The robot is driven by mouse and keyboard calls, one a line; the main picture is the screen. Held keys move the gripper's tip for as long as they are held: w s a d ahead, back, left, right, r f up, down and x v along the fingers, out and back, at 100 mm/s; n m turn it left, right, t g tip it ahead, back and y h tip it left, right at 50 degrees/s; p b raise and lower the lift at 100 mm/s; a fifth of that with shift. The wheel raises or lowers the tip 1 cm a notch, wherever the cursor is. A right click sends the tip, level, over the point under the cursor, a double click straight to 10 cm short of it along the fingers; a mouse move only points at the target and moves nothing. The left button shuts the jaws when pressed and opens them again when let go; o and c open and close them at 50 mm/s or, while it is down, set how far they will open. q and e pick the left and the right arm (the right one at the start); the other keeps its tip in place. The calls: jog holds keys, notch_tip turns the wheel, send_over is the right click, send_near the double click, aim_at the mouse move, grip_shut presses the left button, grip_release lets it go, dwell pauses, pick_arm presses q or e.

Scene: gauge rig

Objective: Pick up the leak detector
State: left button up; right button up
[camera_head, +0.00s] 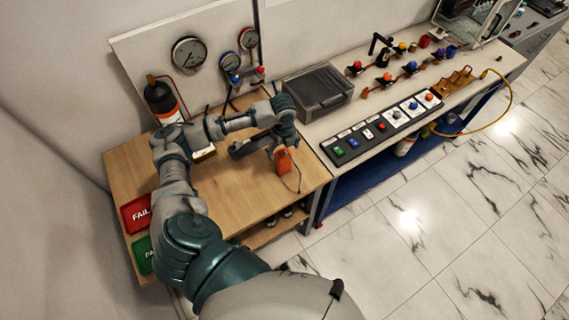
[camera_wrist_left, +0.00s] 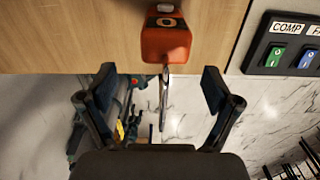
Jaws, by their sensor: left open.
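The leak detector is an orange handheld device (camera_head: 284,161) with a thin dark probe, on the wooden bench (camera_head: 130,167) near its right side. In the left wrist view it (camera_wrist_left: 167,40) shows at the top centre, its thin probe pointing down the picture. My left gripper (camera_head: 262,150) is open and empty, close beside the detector. In the wrist view its two fingers (camera_wrist_left: 157,76) stand wide apart, with the detector ahead of the gap and not between the pads. The gripper partly hides the detector in the head view. My right gripper is not in view.
A black bottle (camera_head: 161,98) and gauges (camera_head: 189,53) stand at the back of the bench. Red FAIL (camera_head: 136,213) and green (camera_head: 143,256) trays lie at the left. A grey case (camera_head: 318,90) and switch panel (camera_head: 385,128) are on the right bench.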

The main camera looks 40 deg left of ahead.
aim_at(284, 154)
pick_arm(q)
jog(key=shift+a+f, duration=0.2)
jog(key=shift+f, duration=0.55)
jog(key=f, duration=0.4)
jog(key=shift+w+f+p, duration=0.3)
jog(key=shift+w+p, duration=0.05)
jog(key=shift+w, duration=0.05)
jog(key=shift+d+f, duration=0.15)
jog(key=shift+f, duration=0.15)
grip_shut()
